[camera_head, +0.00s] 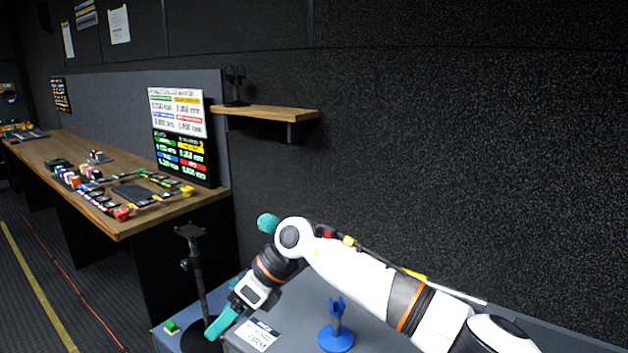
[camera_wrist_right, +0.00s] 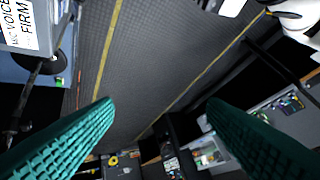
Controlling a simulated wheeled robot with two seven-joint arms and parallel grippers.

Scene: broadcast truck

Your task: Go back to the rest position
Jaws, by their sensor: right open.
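My right arm comes in from the right in the head view. My right gripper (camera_head: 222,322) has teal fingers that point down and left, just in front of the black stand's foot and left of a printed card. In the right wrist view the two teal fingers (camera_wrist_right: 160,108) stand wide apart with nothing between them. Beyond them are the grey floor and its yellow lines. My left gripper is not seen. A rounded teal thing (camera_head: 267,222) shows behind my right arm's white joint; I cannot tell what it is.
A black stand (camera_head: 197,272), a white card (camera_head: 258,336), a blue holder (camera_head: 336,338) and a green block (camera_head: 171,327) are on the near grey surface. A wooden shelf (camera_head: 270,112) juts from the wall. A long desk (camera_head: 130,224) with coloured controls runs left.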

